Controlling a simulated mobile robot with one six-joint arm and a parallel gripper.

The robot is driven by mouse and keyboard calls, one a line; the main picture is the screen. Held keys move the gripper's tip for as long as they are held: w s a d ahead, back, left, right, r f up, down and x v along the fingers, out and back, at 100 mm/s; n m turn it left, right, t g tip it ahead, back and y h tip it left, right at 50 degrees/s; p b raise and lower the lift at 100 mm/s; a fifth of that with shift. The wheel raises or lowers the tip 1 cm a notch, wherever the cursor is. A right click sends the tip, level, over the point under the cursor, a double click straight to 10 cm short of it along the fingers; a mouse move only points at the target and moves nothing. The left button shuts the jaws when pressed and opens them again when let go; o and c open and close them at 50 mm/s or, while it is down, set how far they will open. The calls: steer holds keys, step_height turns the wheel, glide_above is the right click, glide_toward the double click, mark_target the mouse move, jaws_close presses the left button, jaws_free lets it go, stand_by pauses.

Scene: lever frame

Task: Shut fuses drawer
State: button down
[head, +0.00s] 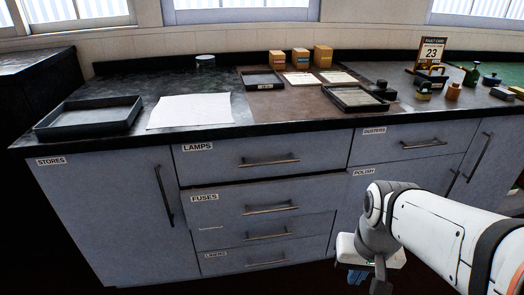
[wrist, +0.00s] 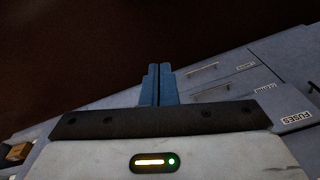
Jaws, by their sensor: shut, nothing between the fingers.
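The fuses drawer (head: 232,207) is a grey-blue front with a FUSES label and a bar handle, under the lamps drawer (head: 225,160) in the head view. A dark gap runs along its top edge, and its front seems to stand out slightly, so it looks a little open. Its labelled front (wrist: 296,122) also shows at the right edge of the wrist view. My gripper (head: 357,276) is low in front of the cabinets, right of the drawer and apart from it. In the wrist view its blue fingers (wrist: 158,85) are together and empty.
Two smaller drawers (head: 222,241) sit below the fuses drawer. The stores door (head: 105,215) is at left, and the dusters drawer (head: 390,148) and polish door at right look shut. The worktop holds trays (head: 90,128), paper (head: 190,110) and boxes (head: 300,58).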

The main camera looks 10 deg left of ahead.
steer(key=a+f+m+g+y, duration=0.3)
steer(key=a+m+y, duration=0.1)
steer(key=a+m, duration=0.4)
steer(key=m+t+y+b, duration=0.1)
steer(key=m+t+y, duration=1)
steer(key=m, duration=2.2)
glide_toward(228, 192)
steer(key=a, duration=0.5)
steer(key=shift+w+d+f+y+b, duration=0.1)
steer(key=shift+w+y+b, duration=0.3)
steer(key=shift+w, duration=0.6)
steer(key=shift+w+a, duration=0.2)
steer(key=shift+w, duration=0.4)
